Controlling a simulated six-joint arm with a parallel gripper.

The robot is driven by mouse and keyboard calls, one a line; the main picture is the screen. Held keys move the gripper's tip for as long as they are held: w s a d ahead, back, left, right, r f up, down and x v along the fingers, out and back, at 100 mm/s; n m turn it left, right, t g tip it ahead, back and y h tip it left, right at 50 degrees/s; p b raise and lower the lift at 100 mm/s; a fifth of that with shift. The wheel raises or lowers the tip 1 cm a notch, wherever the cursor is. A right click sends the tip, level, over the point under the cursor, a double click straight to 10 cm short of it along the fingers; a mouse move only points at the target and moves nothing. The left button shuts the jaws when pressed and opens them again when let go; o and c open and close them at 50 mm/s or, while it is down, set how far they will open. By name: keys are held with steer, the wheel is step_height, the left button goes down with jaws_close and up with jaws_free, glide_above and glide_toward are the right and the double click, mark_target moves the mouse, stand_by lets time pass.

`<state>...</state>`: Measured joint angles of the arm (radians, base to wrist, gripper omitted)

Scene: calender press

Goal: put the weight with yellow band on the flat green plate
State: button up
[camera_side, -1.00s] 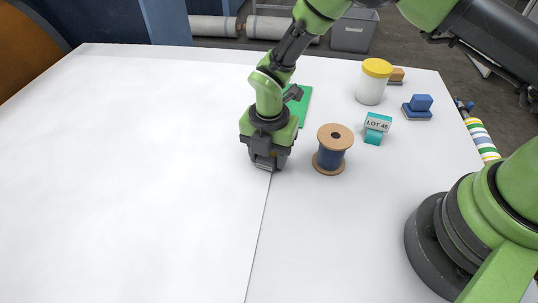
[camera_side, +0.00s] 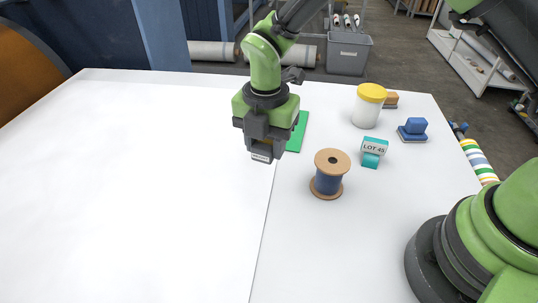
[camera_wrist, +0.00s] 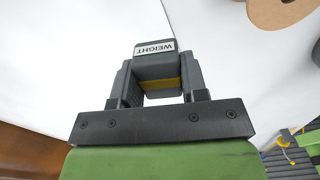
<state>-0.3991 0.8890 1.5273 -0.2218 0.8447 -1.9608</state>
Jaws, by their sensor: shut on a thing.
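My gripper (camera_side: 262,143) is shut on the grey weight (camera_side: 262,155) with a white label and holds it above the white table. In the wrist view the weight (camera_wrist: 156,66) sits between the two fingers of my gripper (camera_wrist: 158,85). Its label reads WEIGHT, and its yellow band shows below the label. The flat green plate (camera_side: 299,130) lies on the table behind and to the right of my gripper, which partly hides it in the side view.
A wooden spool with blue winding (camera_side: 329,175) stands right of my gripper. Farther right are a teal LOT 45 holder (camera_side: 372,153), a yellow-lidded white jar (camera_side: 368,106) and a blue-handled block (camera_side: 414,130). The white sheet (camera_side: 130,190) on the left is clear.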

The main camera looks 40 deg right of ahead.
steer(key=w+d+r+m, duration=0.1)
steer(key=w+d+m, duration=0.4)
steer(key=m, duration=1)
glide_toward(294, 144)
steer(key=w+r, duration=0.3)
steer(key=shift+m, duration=0.3)
steer(key=f, duration=0.2)
steer(key=d+f, duration=0.1)
steer(key=f, duration=0.3)
steer(key=shift+w+d, duration=0.2)
steer(key=shift+d, duration=0.15)
steer(key=shift+f, duration=2)
steer(key=shift+f, duration=0.2)
steer(key=o, duration=1.2)
steer(key=shift+r, duration=0.1)
